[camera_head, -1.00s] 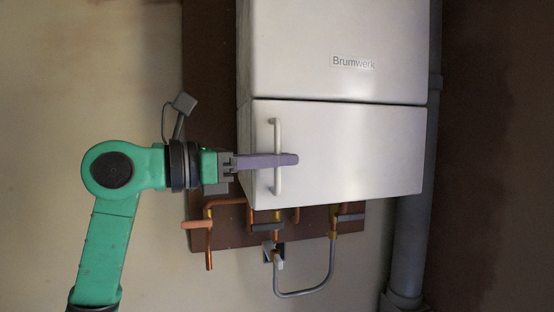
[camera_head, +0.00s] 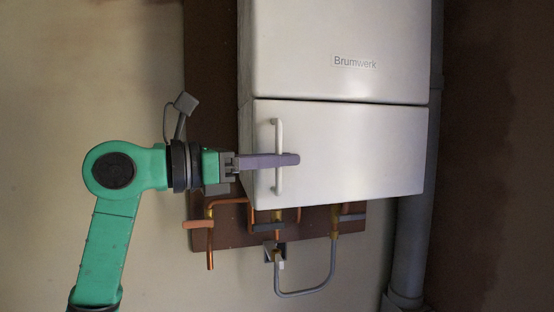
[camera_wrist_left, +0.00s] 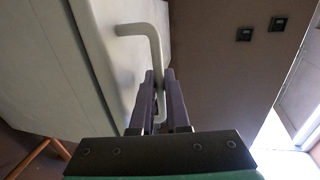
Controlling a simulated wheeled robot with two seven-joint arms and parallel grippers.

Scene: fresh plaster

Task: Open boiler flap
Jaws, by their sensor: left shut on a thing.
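The boiler flap (camera_head: 355,150) is the white lower front panel of the boiler, below the panel marked Brumwerk. In the left wrist view the fingers (camera_wrist_left: 163,95) are shut on the handle (camera_wrist_left: 152,42), whose upper part bends towards the flap (camera_wrist_left: 100,45). My right gripper is not in view.
Copper pipes (camera_head: 250,205) and a grey hose (camera_head: 332,270) hang below the boiler. A thick grey pipe (camera_head: 408,255) runs down its right side. A brown board (camera_head: 215,60) backs the boiler. Bare wall (camera_head: 90,60) lies left.

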